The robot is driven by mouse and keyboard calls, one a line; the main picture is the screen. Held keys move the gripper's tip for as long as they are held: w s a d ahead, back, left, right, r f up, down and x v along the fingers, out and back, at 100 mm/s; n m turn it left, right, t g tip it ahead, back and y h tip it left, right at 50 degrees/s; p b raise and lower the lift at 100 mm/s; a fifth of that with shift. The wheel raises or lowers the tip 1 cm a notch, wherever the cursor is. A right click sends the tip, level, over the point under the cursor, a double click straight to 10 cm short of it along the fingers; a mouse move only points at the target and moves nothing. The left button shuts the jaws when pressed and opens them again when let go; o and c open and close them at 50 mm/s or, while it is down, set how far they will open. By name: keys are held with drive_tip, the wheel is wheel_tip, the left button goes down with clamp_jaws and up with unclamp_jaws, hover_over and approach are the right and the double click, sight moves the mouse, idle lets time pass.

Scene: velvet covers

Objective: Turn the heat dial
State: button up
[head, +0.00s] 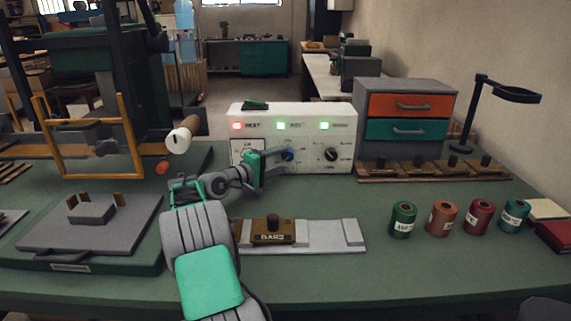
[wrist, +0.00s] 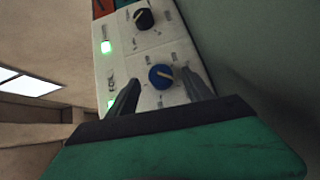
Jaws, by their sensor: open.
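A white control box (head: 340,113) stands at the back of the green bench. Its front has a red light at the left and two green lights. A blue dial (head: 289,155) and a black dial (head: 331,154) are on the front; both also show in the wrist view, the blue dial (wrist: 161,77) nearer and the black dial (wrist: 144,18) beyond it. My gripper (head: 274,157) is open at the box front. In the wrist view its fingers (wrist: 162,90) lie on either side of the blue dial, apart from each other. Contact cannot be told.
A drawer unit (head: 405,84) and a lamp (head: 510,93) stand to the right, behind a wooden rack (head: 380,170). Several labelled spools, including a green one (head: 403,220), stand at right. A grey fixture (head: 335,240) lies before the box. A yellow frame (head: 45,140) and grey plate (head: 90,235) are left.

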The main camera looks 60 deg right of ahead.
sight(287, 157)
drive_tip(key=shift+x, duration=1.55)
drive_tip(key=shift+c, duration=0.3)
clamp_jaws()
